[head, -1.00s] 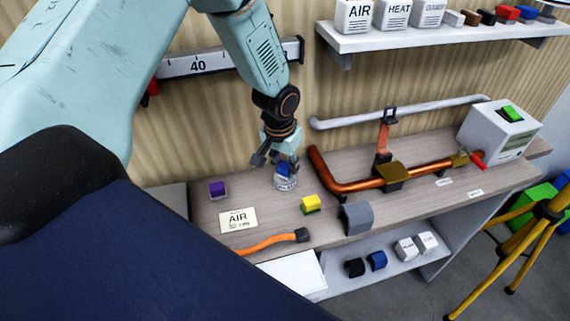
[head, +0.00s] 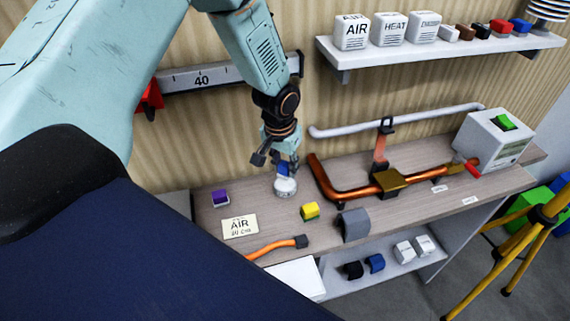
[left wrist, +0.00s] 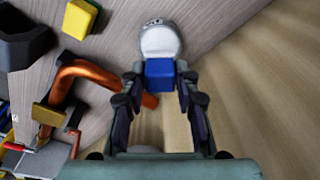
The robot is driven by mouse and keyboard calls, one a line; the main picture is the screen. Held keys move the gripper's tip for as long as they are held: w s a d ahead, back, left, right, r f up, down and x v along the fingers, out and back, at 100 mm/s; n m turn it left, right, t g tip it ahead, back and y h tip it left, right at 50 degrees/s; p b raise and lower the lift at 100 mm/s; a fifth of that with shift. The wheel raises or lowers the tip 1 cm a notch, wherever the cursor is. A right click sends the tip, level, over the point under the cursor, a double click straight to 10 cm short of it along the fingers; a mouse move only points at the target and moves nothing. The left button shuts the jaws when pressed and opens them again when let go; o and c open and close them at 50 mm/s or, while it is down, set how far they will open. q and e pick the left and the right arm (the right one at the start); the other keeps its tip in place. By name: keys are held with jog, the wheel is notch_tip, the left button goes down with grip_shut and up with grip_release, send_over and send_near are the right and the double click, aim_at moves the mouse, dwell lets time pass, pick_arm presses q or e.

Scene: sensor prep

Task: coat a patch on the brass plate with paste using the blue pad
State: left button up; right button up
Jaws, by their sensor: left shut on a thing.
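My left gripper (head: 283,165) is shut on the blue pad (head: 283,170), directly over the white round paste jar (head: 286,188) on the bench. In the left wrist view the blue pad (left wrist: 159,73) sits between the fingertips and overlaps the near edge of the jar (left wrist: 160,42); I cannot tell whether it touches the paste. The brass plate (head: 391,181) is on the copper pipe (head: 350,194), to the right of the gripper. It also shows at the lower left of the left wrist view (left wrist: 47,115). My right gripper is not in view.
The bench also holds a purple block (head: 220,198), an AIR card (head: 240,227), a yellow block (head: 310,211), a grey holder (head: 353,224) and an orange hose (head: 270,248). A switch box (head: 494,138) stands at the right end. A white rail (head: 395,121) runs behind the pipe.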

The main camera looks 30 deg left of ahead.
aim_at(286, 163)
pick_arm(q)
jog(key=shift+r+p, duration=1.65)
jog(key=shift+r, duration=0.3)
jog(key=shift+w+f, duration=0.1)
jog(key=shift+f, duration=0.05)
